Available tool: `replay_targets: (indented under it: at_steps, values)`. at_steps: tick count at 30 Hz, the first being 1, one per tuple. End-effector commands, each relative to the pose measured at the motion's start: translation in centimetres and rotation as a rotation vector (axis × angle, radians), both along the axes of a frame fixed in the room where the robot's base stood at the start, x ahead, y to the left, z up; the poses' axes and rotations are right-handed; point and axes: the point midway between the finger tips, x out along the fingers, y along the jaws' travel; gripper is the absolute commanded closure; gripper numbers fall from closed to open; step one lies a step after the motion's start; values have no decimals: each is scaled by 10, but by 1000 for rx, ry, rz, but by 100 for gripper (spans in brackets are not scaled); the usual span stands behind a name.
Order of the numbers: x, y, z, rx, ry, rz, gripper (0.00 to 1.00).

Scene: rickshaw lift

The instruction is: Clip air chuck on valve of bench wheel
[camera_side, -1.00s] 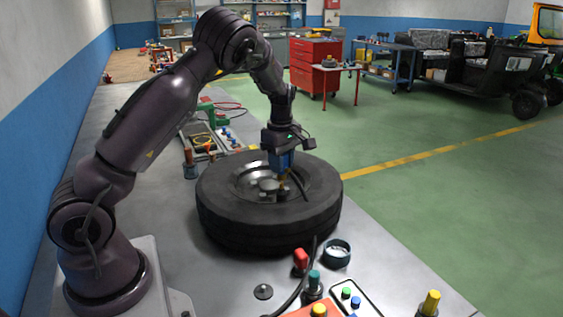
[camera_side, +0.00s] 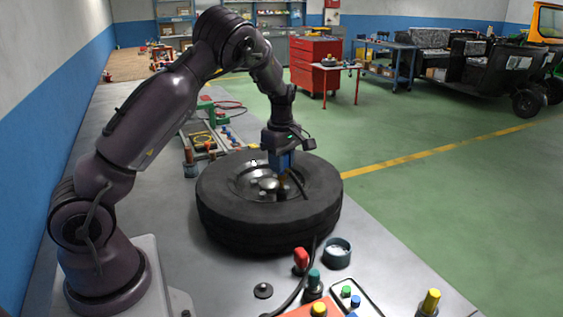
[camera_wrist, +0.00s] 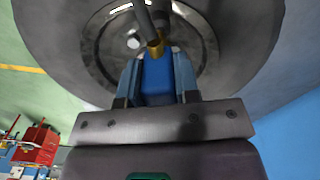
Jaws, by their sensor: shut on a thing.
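The bench wheel (camera_side: 265,232), a black tyre around a grey metal rim, lies flat on the bench. It also fills the top of the wrist view (camera_wrist: 240,60). My gripper (camera_side: 281,172) points down over the right part of the rim. In the wrist view my gripper (camera_wrist: 157,88) is shut on the air chuck (camera_wrist: 157,70), which has a blue body and a brass tip. A dark hose (camera_side: 298,184) runs from beside the chuck across the tyre. The brass tip is at the rim, and the valve is hidden or too small to make out, so I cannot tell whether they touch.
A teal-rimmed round cup (camera_side: 337,252), a red-topped piece (camera_side: 301,259) and a small dark disc (camera_side: 263,291) sit in front of the wheel. A tray of tools (camera_side: 205,145) lies behind it. A red cabinet (camera_side: 315,66) stands on the green floor beyond.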

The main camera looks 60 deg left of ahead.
Motion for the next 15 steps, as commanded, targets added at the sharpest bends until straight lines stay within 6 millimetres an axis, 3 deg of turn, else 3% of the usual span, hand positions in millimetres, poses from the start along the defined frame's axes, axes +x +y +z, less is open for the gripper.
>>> replay_targets:
  at_steps: [15]
  values:
    - [0, 0, -3, 0, 0, -1, 93]
